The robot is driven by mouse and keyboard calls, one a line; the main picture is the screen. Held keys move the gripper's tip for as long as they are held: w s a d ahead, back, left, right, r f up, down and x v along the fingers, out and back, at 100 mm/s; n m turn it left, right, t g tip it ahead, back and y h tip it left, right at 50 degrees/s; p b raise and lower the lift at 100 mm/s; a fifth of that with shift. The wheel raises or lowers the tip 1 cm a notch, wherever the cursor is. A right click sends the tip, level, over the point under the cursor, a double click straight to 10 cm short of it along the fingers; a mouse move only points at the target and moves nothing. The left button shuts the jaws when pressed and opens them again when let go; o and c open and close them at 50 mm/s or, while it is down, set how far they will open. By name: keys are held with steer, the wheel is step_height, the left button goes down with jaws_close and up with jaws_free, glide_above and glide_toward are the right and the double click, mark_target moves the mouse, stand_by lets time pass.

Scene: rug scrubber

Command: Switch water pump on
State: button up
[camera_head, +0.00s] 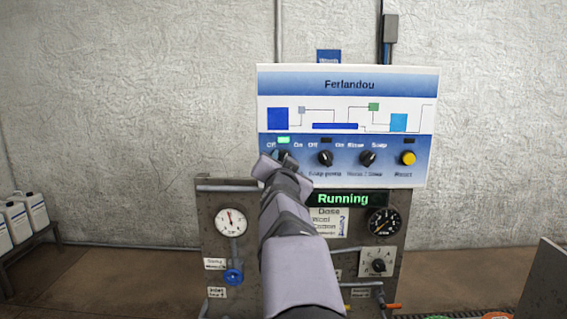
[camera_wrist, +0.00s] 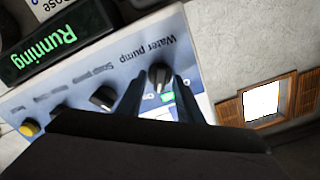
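The water pump knob (camera_wrist: 159,74) is a black rotary knob under the printed words "Water pump" in the wrist view. The green lamp (camera_wrist: 168,98) beside it is lit; it also shows lit in the head view (camera_head: 283,140), between "Off" and "On". My gripper (camera_wrist: 160,80) has one finger on each side of the knob, with small gaps seeming to show, so it looks open around it. Whether the fingertips touch the knob is unclear. In the head view my gripper (camera_head: 273,163) covers most of this knob. The knob's exact pointing direction is hard to read.
The control panel (camera_head: 346,84) also carries a soap pump knob (camera_head: 325,158), a third knob (camera_head: 367,158) and a yellow reset button (camera_head: 407,158). Below, a display (camera_head: 343,199) reads "Running", near gauges and a blue valve (camera_head: 233,277). White canisters (camera_head: 17,220) stand far left.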

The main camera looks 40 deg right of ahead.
steer(key=v, duration=0.7)
stand_by(0.3)
steer(key=shift+s+a, duration=0.1)
steer(key=shift+a, duration=0.05)
steer(key=p+v, duration=0.2)
steer(key=p, duration=0.1)
steer(key=p+v, duration=0.2)
steer(key=p, duration=0.1)
steer(key=shift+s+r+p, duration=0.25)
steer(key=shift+p, duration=0.1)
steer(key=shift+p, duration=0.6)
